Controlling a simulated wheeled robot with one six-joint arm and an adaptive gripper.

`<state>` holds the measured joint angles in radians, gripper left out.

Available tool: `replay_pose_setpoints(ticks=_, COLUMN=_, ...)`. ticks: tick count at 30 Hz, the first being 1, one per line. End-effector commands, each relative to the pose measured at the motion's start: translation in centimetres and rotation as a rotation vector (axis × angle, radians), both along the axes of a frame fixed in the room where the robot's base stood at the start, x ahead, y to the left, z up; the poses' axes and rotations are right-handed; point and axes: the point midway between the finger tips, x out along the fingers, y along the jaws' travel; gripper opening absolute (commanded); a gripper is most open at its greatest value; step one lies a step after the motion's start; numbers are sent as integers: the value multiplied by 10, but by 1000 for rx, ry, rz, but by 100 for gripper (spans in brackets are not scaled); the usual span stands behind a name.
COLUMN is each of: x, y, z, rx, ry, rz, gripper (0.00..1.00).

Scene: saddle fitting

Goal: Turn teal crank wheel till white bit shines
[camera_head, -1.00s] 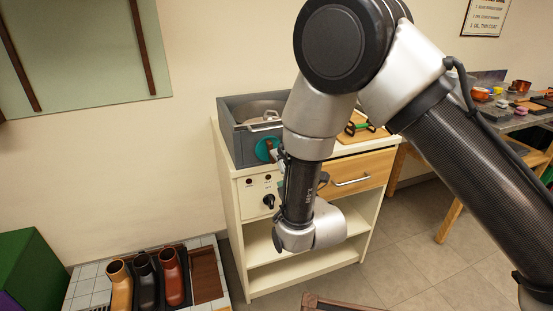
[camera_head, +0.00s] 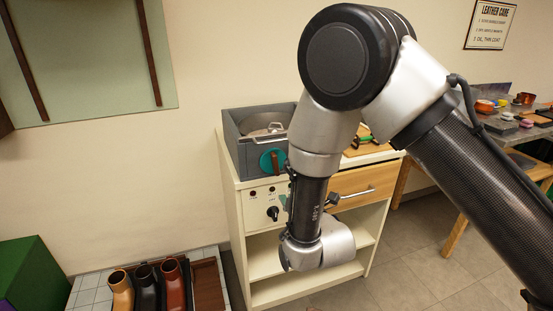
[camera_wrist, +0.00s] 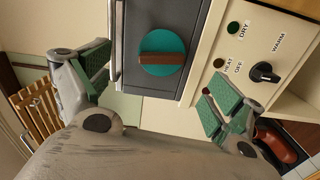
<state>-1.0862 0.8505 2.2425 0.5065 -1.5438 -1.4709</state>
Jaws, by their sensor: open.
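The teal crank wheel (camera_head: 268,166) is on the front of a grey box (camera_head: 243,154) on top of a cream cabinet. A brown bar crosses its face, near upright in the head view. In the wrist view the wheel (camera_wrist: 157,42) lies ahead, between and beyond the fingertips. My gripper (camera_wrist: 158,86) is open and empty, its green pads apart, with no visible contact with the wheel. In the head view my arm hides most of the gripper. I cannot make out a shining white bit; the panel's small green lamp (camera_wrist: 233,28) and red lamp (camera_wrist: 219,63) look dark.
A black knob (camera_wrist: 264,73) on the cabinet's control panel is near the right finger. The cabinet (camera_head: 234,215) has a wooden drawer (camera_head: 372,180) and open shelves. A workbench with small items is at right.

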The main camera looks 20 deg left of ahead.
Motion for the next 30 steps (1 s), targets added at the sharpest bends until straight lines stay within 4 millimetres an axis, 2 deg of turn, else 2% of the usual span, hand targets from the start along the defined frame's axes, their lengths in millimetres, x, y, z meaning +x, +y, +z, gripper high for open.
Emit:
replay_pose_setpoints(ticks=15, x=15, y=18, z=-1, rx=1527, ry=1011, rz=31, gripper=93)
replay_pose_setpoints(ticks=21, x=17, y=23, z=-2, rx=2050, ry=1367, rz=32, gripper=93)
replay_pose_setpoints(ticks=25, x=16, y=23, z=-3, rx=2263, ry=1511, rz=27, gripper=93)
replay_pose_setpoints(ticks=30, x=20, y=25, z=-3, rx=2372, ry=1582, rz=26, gripper=93)
